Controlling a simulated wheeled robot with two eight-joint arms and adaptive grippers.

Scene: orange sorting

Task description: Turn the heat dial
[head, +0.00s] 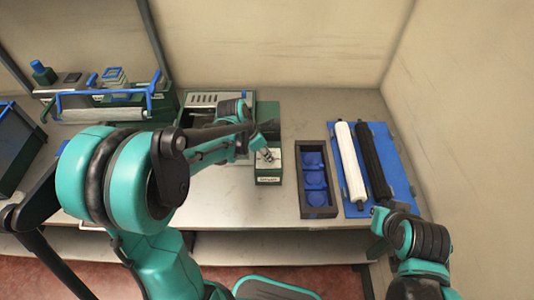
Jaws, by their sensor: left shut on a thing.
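A small green box with a pale top (268,180) and a front label stands near the table's front edge; the label is too small to read. My left gripper (267,153) reaches over its top from the left and is shut at the spot where a dial would sit. The heat dial itself is hidden behind the fingers, so its angle cannot be told.
A dark tray (303,170) with blue compartments lies right of the box. Beyond it a blue board (393,150) holds a white roller (350,165) and a black roller (373,160). A green machine with a grille (215,100) stands behind my left arm. Bare table lies left of the box.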

